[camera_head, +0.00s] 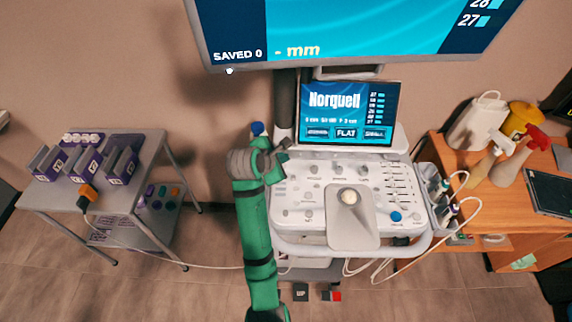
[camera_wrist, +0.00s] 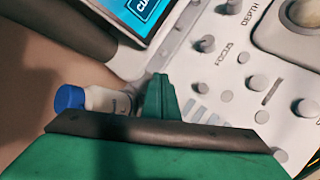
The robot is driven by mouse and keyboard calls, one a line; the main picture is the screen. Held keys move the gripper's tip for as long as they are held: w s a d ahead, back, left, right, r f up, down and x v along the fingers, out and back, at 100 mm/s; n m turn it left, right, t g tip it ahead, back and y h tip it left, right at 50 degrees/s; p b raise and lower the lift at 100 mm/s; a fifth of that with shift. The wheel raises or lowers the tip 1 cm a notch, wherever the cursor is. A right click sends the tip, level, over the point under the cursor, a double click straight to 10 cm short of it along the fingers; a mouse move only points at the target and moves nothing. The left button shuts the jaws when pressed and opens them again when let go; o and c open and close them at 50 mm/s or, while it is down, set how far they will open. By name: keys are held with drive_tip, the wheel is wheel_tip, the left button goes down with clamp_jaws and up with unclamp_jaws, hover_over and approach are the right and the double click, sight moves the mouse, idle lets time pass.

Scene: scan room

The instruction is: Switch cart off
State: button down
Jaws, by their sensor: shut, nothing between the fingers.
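The cart is a white ultrasound console (camera_head: 315,215) with knobs, sliders and a trackball. Its small screen (camera_head: 346,113) is lit and reads "Norquell"; the large monitor (camera_head: 350,30) above is also lit. My gripper (camera_wrist: 158,82) is shut and empty, over the console's left edge beside the small screen. In the head view my gripper (camera_head: 274,160) is partly hidden by my green arm. In the wrist view, knobs marked FOCUS and DEPTH lie to its right. A blue-capped bottle (camera_wrist: 85,98) stands to its left. I cannot make out a labelled power switch.
A grey trolley (camera_head: 150,160) with purple bins stands at the left. A wooden desk (camera_head: 530,220) with spray bottles stands at the right. Probes (camera_head: 438,190) with cables hang on the console's right side. Foot pedals (camera_head: 325,293) and a cable lie on the floor.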

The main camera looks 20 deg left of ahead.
drive_tip(key=shift+s+a, duration=0.2)
drive_tip(key=shift+a, duration=0.3)
drive_tip(key=shift+w+d, duration=0.2)
drive_tip(key=shift+d, duration=0.1)
idle(0.5)
drive_tip(key=shift+a, duration=0.1)
drive_tip(key=shift+s+a, duration=0.1)
drive_tip(key=shift+s, duration=0.05)
idle(0.4)
drive_tip(key=shift+d+f, duration=0.25)
drive_tip(key=shift+f, duration=0.15)
drive_tip(key=shift+w+f, duration=0.15)
drive_tip(key=shift+w, duration=0.1)
